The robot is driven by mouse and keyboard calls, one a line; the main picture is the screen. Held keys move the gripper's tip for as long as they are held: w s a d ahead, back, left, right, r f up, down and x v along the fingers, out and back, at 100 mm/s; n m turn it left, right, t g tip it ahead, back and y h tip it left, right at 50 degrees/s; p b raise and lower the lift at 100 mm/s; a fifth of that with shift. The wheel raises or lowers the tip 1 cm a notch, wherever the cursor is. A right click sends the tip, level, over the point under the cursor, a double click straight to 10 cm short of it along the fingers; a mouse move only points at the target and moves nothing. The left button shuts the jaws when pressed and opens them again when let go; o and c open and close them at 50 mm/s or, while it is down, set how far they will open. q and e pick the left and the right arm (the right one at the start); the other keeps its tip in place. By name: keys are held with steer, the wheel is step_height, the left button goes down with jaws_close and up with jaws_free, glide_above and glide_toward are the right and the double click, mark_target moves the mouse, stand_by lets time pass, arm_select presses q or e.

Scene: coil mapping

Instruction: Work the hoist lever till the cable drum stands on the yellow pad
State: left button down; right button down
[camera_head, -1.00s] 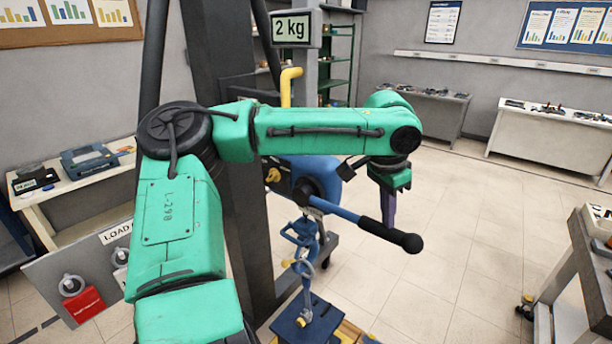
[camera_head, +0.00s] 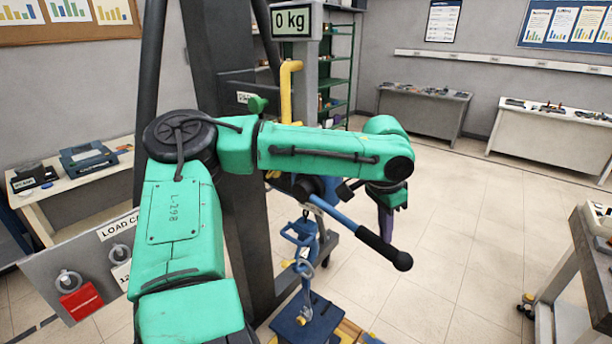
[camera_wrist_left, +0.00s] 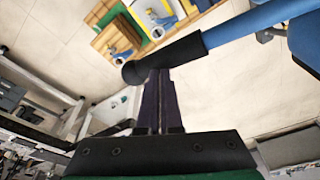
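The hoist lever (camera_head: 350,225), blue with a black grip, slants down to the right from the hoist in the head view. Its grip also shows in the left wrist view (camera_wrist_left: 165,58). My left gripper (camera_head: 387,232) points down at the grip; its dark fingers (camera_wrist_left: 160,102) are together, their tips against or just behind it. A blue load (camera_head: 308,322) with a ring hangs below the blue hook block (camera_head: 300,238); I cannot tell for sure that it is the cable drum. My right gripper is not in view.
A dark post (camera_head: 243,190) stands behind my left arm. A panel with a red weight (camera_head: 80,301) is at lower left, a workbench (camera_head: 570,270) at right. Floor between lever and workbench is clear.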

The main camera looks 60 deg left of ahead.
arm_select(q)
steer(key=shift+s+a+f, duration=0.1)
steer(key=shift+f, duration=0.65)
steer(key=r+p, duration=0.4)
steer(key=shift+w+r, duration=0.2)
steer(key=shift+r, duration=0.05)
step_height(320, 180, up, 3)
steer(key=shift+r, duration=0.1)
steer(key=shift+s+d+r, duration=0.15)
steer(key=shift+d, duration=0.05)
step_height(320, 180, up, 10)
steer(key=a, duration=0.2)
steer(key=shift+s, duration=0.3)
steer(key=shift+w, duration=0.1)
